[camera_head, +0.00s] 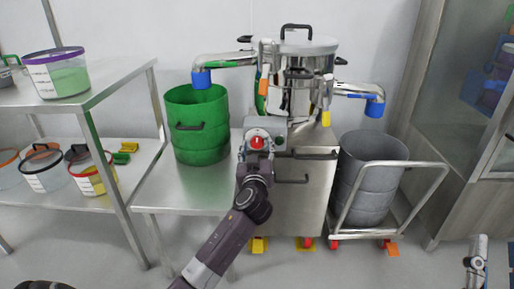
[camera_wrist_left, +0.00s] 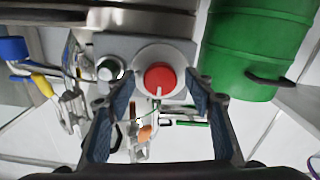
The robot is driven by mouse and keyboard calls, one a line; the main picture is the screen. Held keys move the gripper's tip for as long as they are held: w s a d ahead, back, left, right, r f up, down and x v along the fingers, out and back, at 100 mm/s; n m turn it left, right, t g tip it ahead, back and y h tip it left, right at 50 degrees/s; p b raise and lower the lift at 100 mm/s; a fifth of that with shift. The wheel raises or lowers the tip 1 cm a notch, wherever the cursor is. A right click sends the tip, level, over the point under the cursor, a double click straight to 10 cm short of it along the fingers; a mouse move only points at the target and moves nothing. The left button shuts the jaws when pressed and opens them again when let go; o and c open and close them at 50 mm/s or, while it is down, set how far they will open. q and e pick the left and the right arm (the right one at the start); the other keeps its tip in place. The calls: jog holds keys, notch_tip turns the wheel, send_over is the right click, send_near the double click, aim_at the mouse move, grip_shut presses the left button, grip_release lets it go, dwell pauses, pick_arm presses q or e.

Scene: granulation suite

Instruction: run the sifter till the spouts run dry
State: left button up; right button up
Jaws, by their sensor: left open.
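The steel sifter (camera_head: 300,75) stands mid-view on a steel cabinet. Its left spout (camera_head: 202,79) and right spout (camera_head: 374,107) have blue ends. I cannot see whether anything flows from them. The green drum (camera_head: 197,125) is under the left spout, and the grey drum (camera_head: 368,178) is under the right.
The green drum stands on a steel table (camera_head: 160,190); the grey drum stands on a wheeled cart (camera_head: 408,205). A shelf rack (camera_head: 100,88) with lidded tubs is at left. A steel cabinet with glass doors (camera_head: 428,110) is at right. Yellow and orange blocks lie by the floor wheels.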

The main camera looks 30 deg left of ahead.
pick_arm(q)
jog(key=shift+w+a, duration=0.2)
jog(key=shift+w, duration=0.15)
pick_arm(e)
jog(key=shift+s+r, duration=0.25)
jog(key=shift+r, duration=0.05)
pick_arm(q)
jog(key=shift+c, duration=0.5)
jog(key=c, duration=1.1)
jog(key=shift+o, duration=0.2)
pick_arm(e)
jog(key=shift+w, duration=0.1)
